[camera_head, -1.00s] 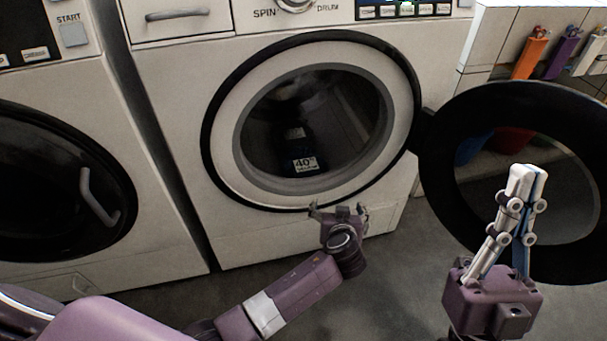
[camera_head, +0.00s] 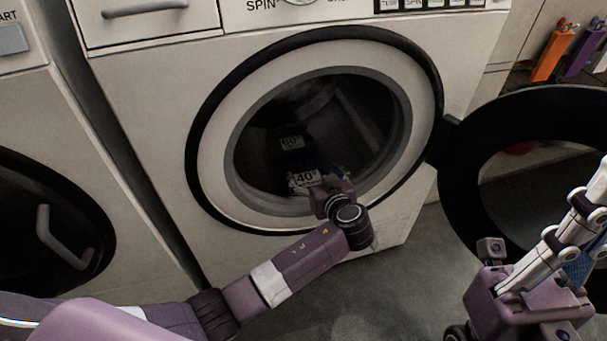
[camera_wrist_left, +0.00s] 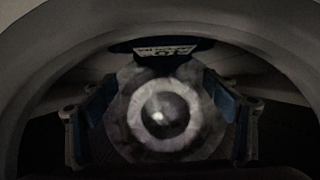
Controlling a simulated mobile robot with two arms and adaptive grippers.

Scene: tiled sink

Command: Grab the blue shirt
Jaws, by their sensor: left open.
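The blue shirt cannot be made out clearly. In the left wrist view, a dark blue item with a white label (camera_wrist_left: 163,48) is at the top centre, beyond the fingers. My left gripper (camera_head: 325,180) is at the lower part of the washer opening, close to the 40° label. Its fingers are spread wide with nothing between them in the left wrist view (camera_wrist_left: 163,112).
The washer's round rim (camera_head: 222,185) surrounds my left gripper's way in. Its open door (camera_head: 458,195) swings out to the right, behind my right gripper. Another dark label (camera_head: 291,142) shows deeper in the drum. A second washer with a dark door (camera_head: 60,235) stands at left.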

